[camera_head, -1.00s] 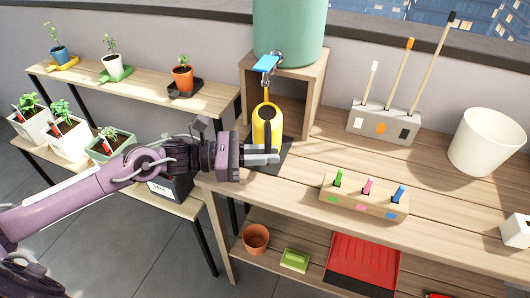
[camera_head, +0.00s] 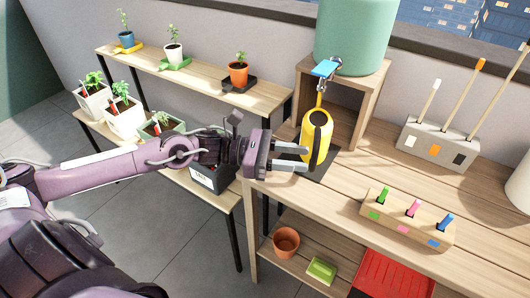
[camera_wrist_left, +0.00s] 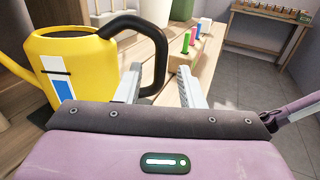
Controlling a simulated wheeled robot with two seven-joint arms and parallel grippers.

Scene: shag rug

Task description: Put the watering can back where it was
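The yellow watering can (camera_head: 313,135) stands upright on a dark mat (camera_head: 325,172) on the wooden bench, in front of the stand and below the blue-handled tap (camera_head: 324,69). In the left wrist view the can (camera_wrist_left: 88,72) shows its black handle (camera_wrist_left: 158,50) toward me. My left gripper (camera_head: 306,159) is open and empty. Its two fingers point at the can from the left, apart from each other. In the wrist view the handle's lower part shows between the fingertips (camera_wrist_left: 158,84); I see no grip on it. My right gripper is out of view.
A green tank (camera_head: 352,35) sits on the wooden stand (camera_head: 372,110). A tool block (camera_head: 436,145) and a marker block (camera_head: 400,222) stand on the bench to the right. Potted plants fill the left shelves. A terracotta pot (camera_head: 286,242) and red tray (camera_head: 395,275) are below.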

